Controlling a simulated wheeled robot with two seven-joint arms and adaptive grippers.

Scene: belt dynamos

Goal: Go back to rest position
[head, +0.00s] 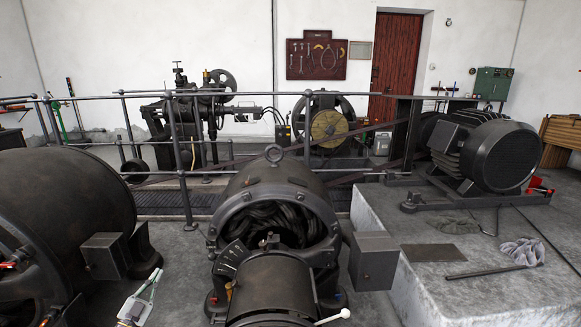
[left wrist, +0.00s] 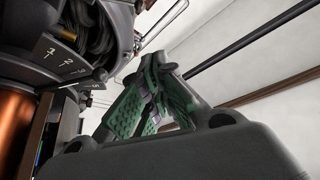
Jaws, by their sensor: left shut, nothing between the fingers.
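My left gripper (head: 154,276) shows low in the head view, left of the middle, pointing up and slightly right. It is in the gap between the large dark machine on the left and the central dynamo. In the left wrist view its green-padded fingers (left wrist: 158,85) are closed together with nothing between them. My right gripper is not in the head view.
The central dynamo (head: 275,195) stands right of my left gripper, with a dark box (head: 373,262) on its side. A large dark machine (head: 60,215) fills the left. A motor (head: 490,150) and gloves (head: 522,251) rest on a stone plinth (head: 470,305). Railings cross behind.

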